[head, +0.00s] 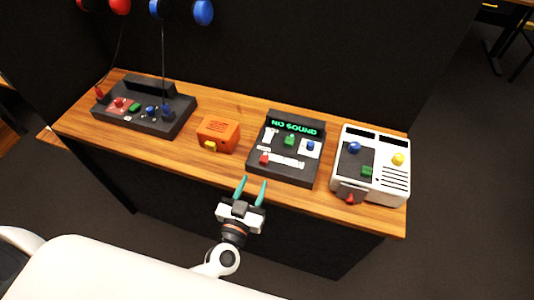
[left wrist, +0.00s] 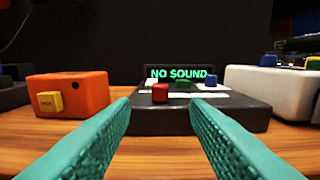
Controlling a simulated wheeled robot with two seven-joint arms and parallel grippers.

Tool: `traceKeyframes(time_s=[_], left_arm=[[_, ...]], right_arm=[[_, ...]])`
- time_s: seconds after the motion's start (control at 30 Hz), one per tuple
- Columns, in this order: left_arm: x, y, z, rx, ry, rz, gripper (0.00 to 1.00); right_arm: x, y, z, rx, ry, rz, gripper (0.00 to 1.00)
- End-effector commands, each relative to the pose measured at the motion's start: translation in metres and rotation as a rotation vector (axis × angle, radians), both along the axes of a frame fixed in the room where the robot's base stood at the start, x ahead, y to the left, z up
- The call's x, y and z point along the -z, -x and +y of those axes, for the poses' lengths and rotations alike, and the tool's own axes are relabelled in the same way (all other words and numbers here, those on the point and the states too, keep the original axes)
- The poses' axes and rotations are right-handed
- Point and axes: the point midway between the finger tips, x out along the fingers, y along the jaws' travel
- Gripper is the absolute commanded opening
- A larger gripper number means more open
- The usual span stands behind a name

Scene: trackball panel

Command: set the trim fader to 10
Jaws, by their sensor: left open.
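A dark panel (head: 287,172) with a green "NO SOUND" display (head: 294,127) stands on the wooden counter. It carries a red cap (head: 264,159) beside a long white scale strip, a green cap (head: 289,141) and a blue cap (head: 311,146). The labels are too small to tell which is the trim fader. In the left wrist view the red cap (left wrist: 160,92) stands nearest, at the panel's front. My right gripper is not in view.
An orange box (head: 219,134) with a yellow button (head: 210,145) stands left of the panel. A white device (head: 389,193) stands close on its right. A dark console (head: 147,119) sits at the counter's left end. Bare wood lies in front of the panel.

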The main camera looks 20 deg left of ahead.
Motion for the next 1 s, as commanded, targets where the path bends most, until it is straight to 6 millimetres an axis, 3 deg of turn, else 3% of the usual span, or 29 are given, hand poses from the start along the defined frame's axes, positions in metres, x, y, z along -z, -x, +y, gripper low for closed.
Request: traceKeyframes(time_s=[0.5,0.7,1.0], left_arm=[[-0.001,-0.095,-0.004,0.004,0.000,-0.003,0.42],[-0.001,-0.111,-0.004,0.004,0.000,-0.001,0.42],[-0.001,-0.113,-0.005,0.004,0.000,-0.001,0.42]], right_arm=[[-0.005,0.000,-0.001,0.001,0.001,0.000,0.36],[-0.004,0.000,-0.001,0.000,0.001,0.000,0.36],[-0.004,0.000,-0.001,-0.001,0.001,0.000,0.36]])
